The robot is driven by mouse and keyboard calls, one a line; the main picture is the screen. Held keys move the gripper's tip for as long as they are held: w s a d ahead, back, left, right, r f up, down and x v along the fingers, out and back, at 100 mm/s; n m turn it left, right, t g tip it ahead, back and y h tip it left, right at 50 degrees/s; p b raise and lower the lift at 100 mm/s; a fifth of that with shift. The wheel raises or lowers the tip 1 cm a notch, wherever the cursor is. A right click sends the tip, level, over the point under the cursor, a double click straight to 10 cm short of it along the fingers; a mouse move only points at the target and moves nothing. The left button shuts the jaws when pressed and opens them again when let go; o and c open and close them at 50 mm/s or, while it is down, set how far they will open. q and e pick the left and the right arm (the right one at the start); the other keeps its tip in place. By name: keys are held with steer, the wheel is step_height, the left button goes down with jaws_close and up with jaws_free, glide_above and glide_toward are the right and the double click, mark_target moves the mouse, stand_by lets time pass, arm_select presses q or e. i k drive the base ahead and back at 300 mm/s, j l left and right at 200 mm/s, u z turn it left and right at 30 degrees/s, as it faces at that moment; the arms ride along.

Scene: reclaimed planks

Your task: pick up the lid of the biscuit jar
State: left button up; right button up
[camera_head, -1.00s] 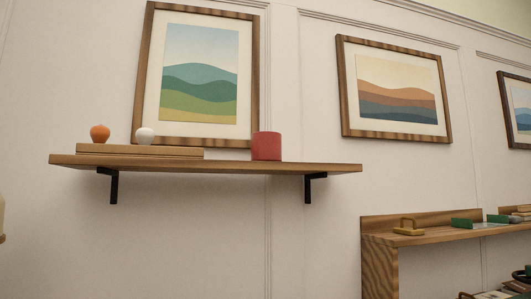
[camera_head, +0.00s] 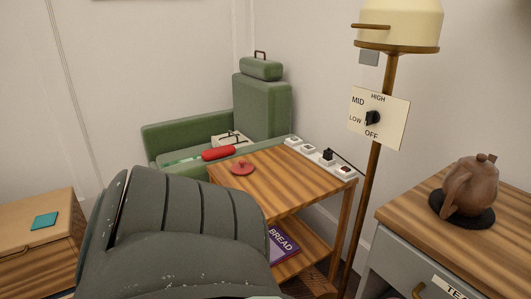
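A small red lid-like disc with a knob (camera_head: 242,168) lies on the wooden side table (camera_head: 290,182), towards its back left. It looks like a jar lid; no jar stands beside it. Neither of my grippers is in view.
A large dark grey ribbed form, like a chair back (camera_head: 185,235), fills the lower front and hides part of the table. A green armchair (camera_head: 262,110) stands behind. A lamp pole (camera_head: 372,160) and a cabinet with a brown teapot (camera_head: 470,187) are to the right. A power strip (camera_head: 318,154) edges the table.

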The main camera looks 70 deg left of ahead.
mark_target(241, 168)
steer(key=k+j+u, duration=0.25)
steer(key=j, duration=0.75)
steer(key=k+j+u, duration=0.15)
steer(key=j+u, duration=0.15)
steer(key=j, duration=0.7)
steer(key=j+u, duration=0.25)
steer(key=j, duration=0.8)
